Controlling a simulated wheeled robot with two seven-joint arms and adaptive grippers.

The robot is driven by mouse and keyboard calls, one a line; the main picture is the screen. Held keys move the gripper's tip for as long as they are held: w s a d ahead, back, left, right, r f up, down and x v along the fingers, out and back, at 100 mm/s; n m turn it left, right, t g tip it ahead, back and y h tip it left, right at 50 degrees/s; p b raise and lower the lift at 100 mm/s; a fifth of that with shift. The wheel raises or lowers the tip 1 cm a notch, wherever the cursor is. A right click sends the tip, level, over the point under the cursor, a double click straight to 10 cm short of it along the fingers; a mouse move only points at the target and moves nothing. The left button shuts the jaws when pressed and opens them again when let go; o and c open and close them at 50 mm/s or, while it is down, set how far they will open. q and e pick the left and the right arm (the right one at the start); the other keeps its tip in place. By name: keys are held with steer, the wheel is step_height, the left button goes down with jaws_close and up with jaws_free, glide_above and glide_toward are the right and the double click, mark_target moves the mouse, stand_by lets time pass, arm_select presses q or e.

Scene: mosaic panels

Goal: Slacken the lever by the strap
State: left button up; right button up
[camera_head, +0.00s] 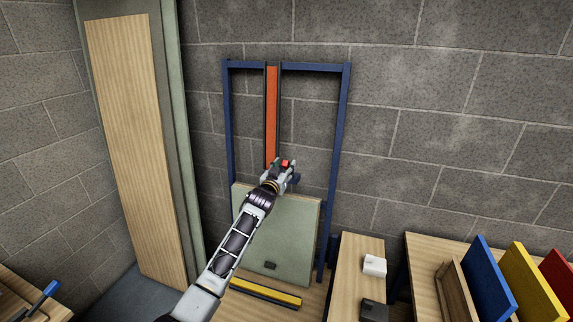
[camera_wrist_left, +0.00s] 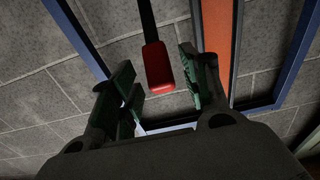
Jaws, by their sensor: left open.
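The orange strap (camera_head: 271,115) runs upright down the middle of the blue frame (camera_head: 339,130) on the wall. The lever's red grip (camera_head: 285,162) shows at my left gripper (camera_head: 281,171), near the strap's visible lower part. In the left wrist view the red grip (camera_wrist_left: 158,70), on a dark bar, lies between the spread green-lined fingers of my left gripper (camera_wrist_left: 157,80), with gaps on both sides. The strap (camera_wrist_left: 217,45) shows there beside the right finger. My gripper hides the lever's mount in the head view. My right gripper is not in view.
A pale green panel (camera_head: 300,245) stands in the lower frame, behind my left arm. A yellow bar (camera_head: 265,292) lies before it. A narrow wooden table (camera_head: 350,265) at right holds a white block (camera_head: 374,265). Blue, yellow and red panels stand farther right.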

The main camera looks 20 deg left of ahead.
arm_select(q)
steer(key=shift+w, duration=1.4)
jaws_close()
